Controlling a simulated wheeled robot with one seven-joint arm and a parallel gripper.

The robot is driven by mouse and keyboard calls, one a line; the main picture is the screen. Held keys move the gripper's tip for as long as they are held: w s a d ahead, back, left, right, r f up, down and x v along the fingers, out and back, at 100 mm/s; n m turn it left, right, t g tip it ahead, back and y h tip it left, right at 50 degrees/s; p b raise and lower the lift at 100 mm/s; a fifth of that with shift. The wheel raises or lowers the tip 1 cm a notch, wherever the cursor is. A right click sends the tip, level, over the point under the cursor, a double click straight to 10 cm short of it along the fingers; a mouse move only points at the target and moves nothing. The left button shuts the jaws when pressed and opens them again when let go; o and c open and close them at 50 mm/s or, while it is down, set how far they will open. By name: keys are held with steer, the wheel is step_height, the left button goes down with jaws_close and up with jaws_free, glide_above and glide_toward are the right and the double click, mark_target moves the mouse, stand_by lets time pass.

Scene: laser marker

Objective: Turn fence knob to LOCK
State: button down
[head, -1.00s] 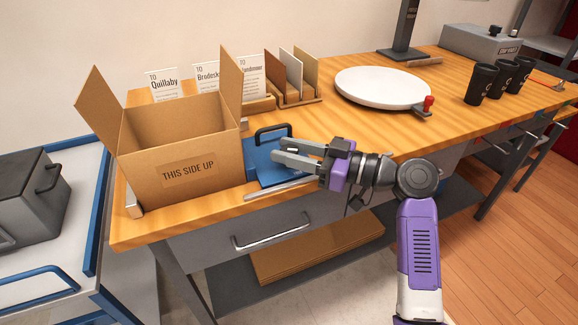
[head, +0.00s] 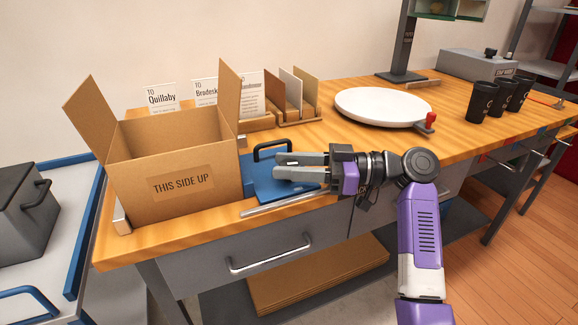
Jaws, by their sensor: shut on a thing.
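A silver rail (head: 285,203) runs along the plate's front, by the table edge.
An open cardboard box (head: 182,183) stands just left of the plate. Behind are address cards (head: 162,98) and a wooden rack (head: 300,121). A white turntable (head: 382,105) with a red knob (head: 430,120) and several black cups (head: 481,101) stand to the right.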

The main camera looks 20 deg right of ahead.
steer(key=c, duration=1)
jaws_free()
steer(key=shift+p+v, duration=0.3)
steer(key=shift+v, duration=3.65)
